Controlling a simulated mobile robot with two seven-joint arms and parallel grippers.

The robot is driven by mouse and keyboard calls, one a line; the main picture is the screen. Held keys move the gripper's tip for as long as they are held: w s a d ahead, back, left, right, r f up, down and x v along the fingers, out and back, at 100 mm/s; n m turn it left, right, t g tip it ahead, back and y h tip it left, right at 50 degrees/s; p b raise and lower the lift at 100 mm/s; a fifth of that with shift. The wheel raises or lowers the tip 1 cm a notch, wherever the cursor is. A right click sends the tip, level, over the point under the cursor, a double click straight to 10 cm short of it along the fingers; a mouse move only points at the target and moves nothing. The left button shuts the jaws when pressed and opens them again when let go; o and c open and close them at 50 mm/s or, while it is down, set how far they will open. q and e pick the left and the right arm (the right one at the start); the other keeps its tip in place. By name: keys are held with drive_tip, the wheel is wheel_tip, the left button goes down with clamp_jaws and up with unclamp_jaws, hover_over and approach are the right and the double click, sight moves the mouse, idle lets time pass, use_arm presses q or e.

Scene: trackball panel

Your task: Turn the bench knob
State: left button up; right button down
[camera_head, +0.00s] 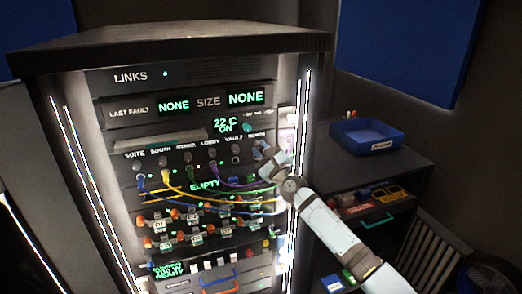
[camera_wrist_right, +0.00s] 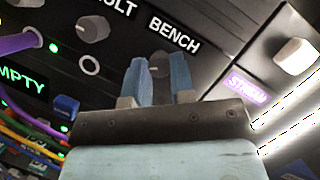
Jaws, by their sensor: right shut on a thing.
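The bench knob (camera_wrist_right: 160,65) is a dark round knob under the BENCH label (camera_wrist_right: 174,37) in the right wrist view. My right gripper (camera_wrist_right: 160,75) is shut on it, with one blue finger on each side. In the head view my right gripper (camera_head: 264,152) reaches the right end of the knob row and covers most of the bench knob. The knob's pointer direction cannot be made out. My left gripper is not in view.
A neighbouring knob (camera_wrist_right: 93,28) sits left of the gripper. Purple, yellow and other cables hang across the rack (camera_head: 200,122) below the knobs. A blue bin (camera_head: 366,135) stands on the cabinet at right. A pale knob (camera_wrist_right: 295,56) is at far right.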

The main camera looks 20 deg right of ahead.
drive_tip(key=n+g, duration=0.1)
drive_tip(key=n, duration=0.1)
drive_tip(key=n+y+p, duration=0.1)
drive_tip(key=n, duration=0.1)
drive_tip(key=shift+d+r+n+g, duration=0.1)
drive_tip(key=shift+r+n+g, duration=0.1)
drive_tip(key=shift+n+g, duration=0.15)
drive_tip(key=n+g+p, duration=0.1)
drive_tip(key=n+p, duration=0.1)
drive_tip(key=n, duration=0.1)
drive_tip(key=shift+r+y, duration=0.15)
drive_tip(key=shift+y, duration=0.15)
drive_tip(key=n+p, duration=0.1)
drive_tip(key=n+g+p, duration=0.1)
drive_tip(key=n+p, duration=0.1)
drive_tip(key=shift+r+n+g, duration=0.15)
drive_tip(key=shift+n+g, duration=0.1)
drive_tip(key=n+g+p, duration=0.1)
drive_tip(key=n+p, duration=0.1)
drive_tip(key=shift+n+p, duration=0.4)
drive_tip(key=shift+h, duration=0.4)
